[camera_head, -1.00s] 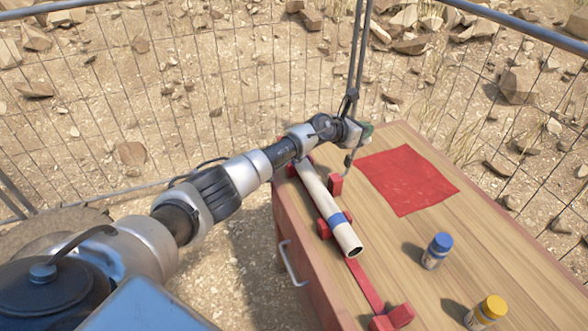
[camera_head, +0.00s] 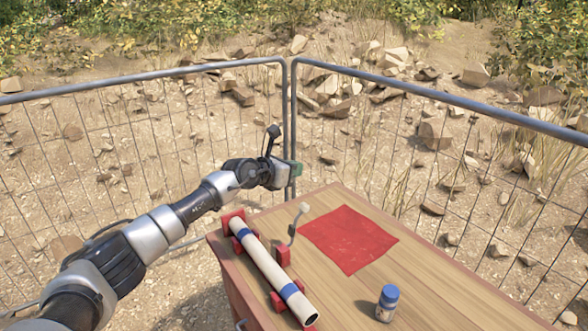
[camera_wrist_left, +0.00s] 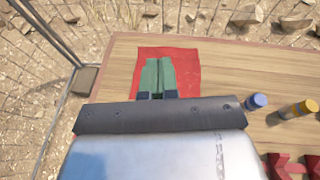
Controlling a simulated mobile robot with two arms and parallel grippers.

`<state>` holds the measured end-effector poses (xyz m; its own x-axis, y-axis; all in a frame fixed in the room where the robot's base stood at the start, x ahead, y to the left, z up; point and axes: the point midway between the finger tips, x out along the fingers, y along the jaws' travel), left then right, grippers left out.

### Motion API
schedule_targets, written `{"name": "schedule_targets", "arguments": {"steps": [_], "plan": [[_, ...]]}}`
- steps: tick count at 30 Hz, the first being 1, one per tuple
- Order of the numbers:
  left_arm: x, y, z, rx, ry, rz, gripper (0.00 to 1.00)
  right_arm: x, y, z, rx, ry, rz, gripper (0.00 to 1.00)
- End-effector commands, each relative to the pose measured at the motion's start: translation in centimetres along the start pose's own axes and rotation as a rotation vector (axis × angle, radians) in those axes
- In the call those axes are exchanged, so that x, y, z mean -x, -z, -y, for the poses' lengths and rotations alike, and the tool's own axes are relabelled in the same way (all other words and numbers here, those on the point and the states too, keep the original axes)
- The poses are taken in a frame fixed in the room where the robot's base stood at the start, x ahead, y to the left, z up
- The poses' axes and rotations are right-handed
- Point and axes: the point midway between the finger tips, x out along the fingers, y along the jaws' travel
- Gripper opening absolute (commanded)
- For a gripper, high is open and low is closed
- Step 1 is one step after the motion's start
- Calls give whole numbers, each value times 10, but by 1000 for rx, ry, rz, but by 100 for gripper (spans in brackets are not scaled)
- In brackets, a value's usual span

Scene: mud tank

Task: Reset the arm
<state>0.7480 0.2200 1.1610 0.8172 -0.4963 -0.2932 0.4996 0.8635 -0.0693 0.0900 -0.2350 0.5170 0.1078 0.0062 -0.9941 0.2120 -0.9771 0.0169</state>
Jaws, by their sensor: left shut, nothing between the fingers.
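My left arm comes in from the left in the head view. Its gripper (camera_head: 297,169) has green fingertips and is in the air near the table's far corner, with the fence behind it. In the left wrist view the green fingers (camera_wrist_left: 157,76) are together, with nothing between them, and overlap the red cloth (camera_wrist_left: 190,58) in the picture. The red cloth also lies flat on the wooden table (camera_head: 440,292) in the head view (camera_head: 348,240), to the right of and below the gripper. My right gripper is in neither view.
A white tube with blue bands (camera_head: 262,263) lies on red holders (camera_head: 283,257) along the table's left side. A thin curved item with a pale tip (camera_head: 297,224) stands beside it. A blue-capped bottle (camera_head: 387,303) stands nearer. Wire fencing (camera_head: 150,150) surrounds the table.

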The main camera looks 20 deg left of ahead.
Motion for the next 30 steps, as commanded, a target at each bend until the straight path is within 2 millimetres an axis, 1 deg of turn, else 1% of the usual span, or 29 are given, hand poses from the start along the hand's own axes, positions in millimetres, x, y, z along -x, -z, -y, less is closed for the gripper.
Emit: {"name": "schedule_targets", "arguments": {"steps": [5,10,12,14,17,18,20,21,23,24,26,27,29,30], "plan": [[0,0,0,0,0,0,0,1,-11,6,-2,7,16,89],[0,1,1,3,2,2,0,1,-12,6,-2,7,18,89],[-3,4,10,31,21,22,0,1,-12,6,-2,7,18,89],[-7,11,28,92,58,63,0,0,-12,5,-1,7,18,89],[-10,25,76,308,148,196,0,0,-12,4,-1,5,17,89],[-7,31,95,434,179,263,0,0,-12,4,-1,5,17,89],[2,40,118,653,211,365,0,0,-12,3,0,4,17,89],[11,47,129,809,217,430,0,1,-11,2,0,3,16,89],[27,61,137,1047,199,516,0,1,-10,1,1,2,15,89],[39,73,139,1208,170,566,0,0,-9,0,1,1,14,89],[58,96,138,1447,103,631,0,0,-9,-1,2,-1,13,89],[72,114,137,1607,43,666,0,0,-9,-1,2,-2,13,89],[96,146,135,1835,-70,709,0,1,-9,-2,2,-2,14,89],[112,169,136,1984,-160,729,0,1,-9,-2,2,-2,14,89]]}}
